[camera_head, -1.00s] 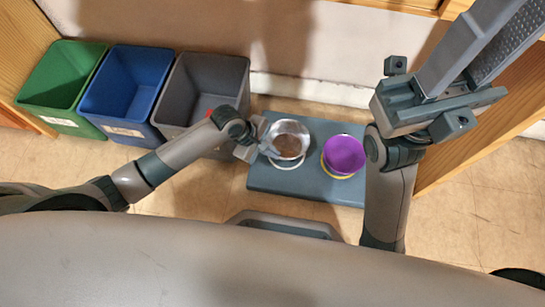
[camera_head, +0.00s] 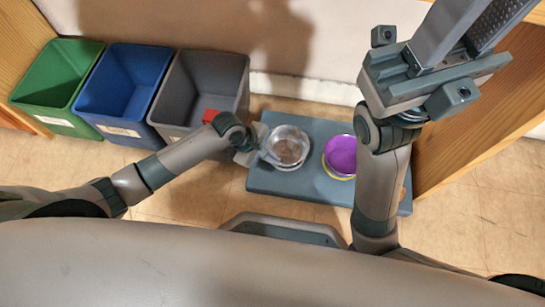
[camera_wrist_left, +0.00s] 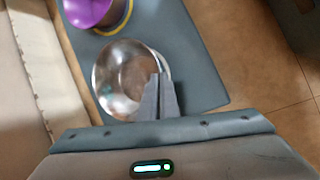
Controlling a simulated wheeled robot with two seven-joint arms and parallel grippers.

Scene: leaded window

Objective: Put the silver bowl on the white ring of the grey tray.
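The silver bowl (camera_head: 289,146) is over the grey tray (camera_head: 270,184) on its left side, looking level. A thin part of the white ring (camera_wrist_left: 166,62) shows beside the bowl in the left wrist view; the bowl hides most of it. I cannot tell whether the bowl fully rests on the ring. My left gripper (camera_head: 262,150) is at the bowl's left rim, its fingers close together on the rim. The bowl (camera_wrist_left: 122,78) and the fingers (camera_wrist_left: 159,95) also show in the left wrist view. My right gripper (camera_head: 478,32) is raised at the upper right, fingers apart and empty.
A purple bowl (camera_head: 341,153) sits on a yellow ring (camera_head: 328,171) on the tray's right. Green (camera_head: 55,85), blue (camera_head: 122,88) and grey (camera_head: 203,88) bins stand at the left; a red object (camera_head: 211,116) is in the grey one. A wooden panel (camera_head: 470,130) is at the right.

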